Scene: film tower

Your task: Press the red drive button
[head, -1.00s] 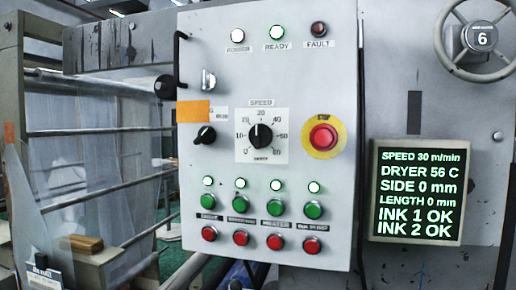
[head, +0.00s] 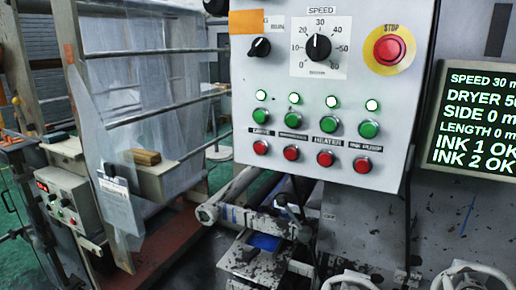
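The grey control panel (head: 240,100) fills the upper middle of the head view. Its lower part has a row of green buttons with a row of red buttons below. From left to right the red buttons are the first (head: 261,147), the second (head: 291,153), the third (head: 325,158) and the fourth (head: 362,166). The third label reads HEATER and the fourth INK PUMP. The two left labels are too blurred to read surely, so I cannot confirm which is drive. Small lamps above the green buttons glow. Neither of my grippers is in view.
A large red STOP button (head: 389,49) on a yellow disc sits at the upper right, near the SPEED knob (head: 318,46). A display screen (head: 476,120) is at the right. White handwheel-like parts (head: 466,275) show at the bottom. A small control box (head: 68,203) stands at the left.

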